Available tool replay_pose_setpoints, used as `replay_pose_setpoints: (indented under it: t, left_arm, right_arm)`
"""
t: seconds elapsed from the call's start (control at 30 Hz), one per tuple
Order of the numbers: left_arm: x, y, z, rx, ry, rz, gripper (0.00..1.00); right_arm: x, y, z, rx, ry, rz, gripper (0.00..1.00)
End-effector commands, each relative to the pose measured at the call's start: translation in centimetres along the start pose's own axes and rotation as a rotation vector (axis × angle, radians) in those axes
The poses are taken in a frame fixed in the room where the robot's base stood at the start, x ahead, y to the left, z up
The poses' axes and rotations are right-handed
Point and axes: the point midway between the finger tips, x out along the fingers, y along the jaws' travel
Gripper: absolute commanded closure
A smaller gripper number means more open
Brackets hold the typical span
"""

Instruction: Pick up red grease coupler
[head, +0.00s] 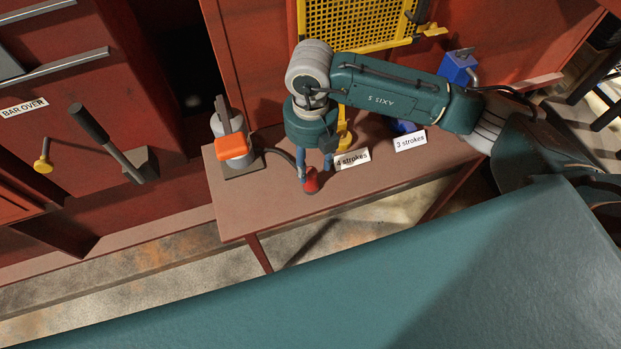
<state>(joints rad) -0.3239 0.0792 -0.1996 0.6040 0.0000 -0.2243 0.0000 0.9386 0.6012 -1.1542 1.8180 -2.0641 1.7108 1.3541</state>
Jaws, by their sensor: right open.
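The red grease coupler (310,183) stands on the brown bench (260,207) near its front edge. My right gripper (314,176) points down at it from above. The gripper is open, with one finger to the left of the coupler and one to the right. I cannot tell whether either finger touches it. The upper part of the coupler is partly hidden by the fingers. My left gripper is not in view.
Labels "4 strokes" (352,159) and "3 strokes" (410,141) stand right. Behind are yellow and blue (458,68) items and a yellow mesh guard (355,25).

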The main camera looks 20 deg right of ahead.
Motion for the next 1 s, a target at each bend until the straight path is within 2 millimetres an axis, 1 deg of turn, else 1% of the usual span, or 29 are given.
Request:
replay_pose_setpoints:
  t: [0.03,0.1,0.17,0.23,0.3,0.37,0.57,0.6,0.67,0.7,0.77,0.8,0.83,1.0]
  left_arm:
    - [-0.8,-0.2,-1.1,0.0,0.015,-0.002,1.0]
    - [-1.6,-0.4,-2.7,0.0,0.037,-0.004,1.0]
    - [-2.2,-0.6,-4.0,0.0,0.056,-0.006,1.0]
    - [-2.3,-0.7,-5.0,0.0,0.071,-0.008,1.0]
    - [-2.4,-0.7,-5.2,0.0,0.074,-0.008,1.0]
    - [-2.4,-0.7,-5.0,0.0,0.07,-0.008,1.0]
    - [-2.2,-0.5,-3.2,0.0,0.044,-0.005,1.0]
    - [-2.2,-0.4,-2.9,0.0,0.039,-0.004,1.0]
    - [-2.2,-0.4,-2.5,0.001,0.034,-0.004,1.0]
    - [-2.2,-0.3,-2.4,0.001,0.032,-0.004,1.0]
    - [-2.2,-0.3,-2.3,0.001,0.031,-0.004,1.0]
    - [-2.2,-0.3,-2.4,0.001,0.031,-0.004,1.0]
    - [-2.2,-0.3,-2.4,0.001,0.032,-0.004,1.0]
    - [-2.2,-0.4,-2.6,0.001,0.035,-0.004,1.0]
  right_arm:
    - [0.4,-0.1,-0.3,-0.001,0.005,-0.003,0.54]
    - [1.4,-0.1,-0.6,-0.001,0.006,-0.004,0.54]
    - [2.3,-0.1,-0.7,-0.002,0.006,-0.003,0.54]
    - [3.5,0.0,-0.6,0.0,0.005,-0.002,0.54]
    - [4.1,0.0,-0.6,-0.001,0.004,-0.001,0.54]
    - [4.5,0.1,-0.6,-0.002,0.002,-0.001,0.54]
    - [4.6,0.1,-0.5,-0.002,0.001,0.001,0.54]
    - [4.6,0.1,-0.5,-0.002,0.001,0.001,0.58]
    - [4.6,0.1,-0.5,-0.002,0.001,0.001,0.7]
    - [4.6,0.1,-0.5,-0.002,0.001,0.001,0.78]
    - [4.6,0.1,-0.5,-0.002,0.001,0.001,0.9]
    - [4.6,0.1,-0.5,-0.002,0.001,0.001,0.98]
    - [4.6,0.1,-0.5,-0.002,0.001,0.001,1.0]
    - [4.5,0.1,-0.5,-0.002,0.0,0.002,1.0]
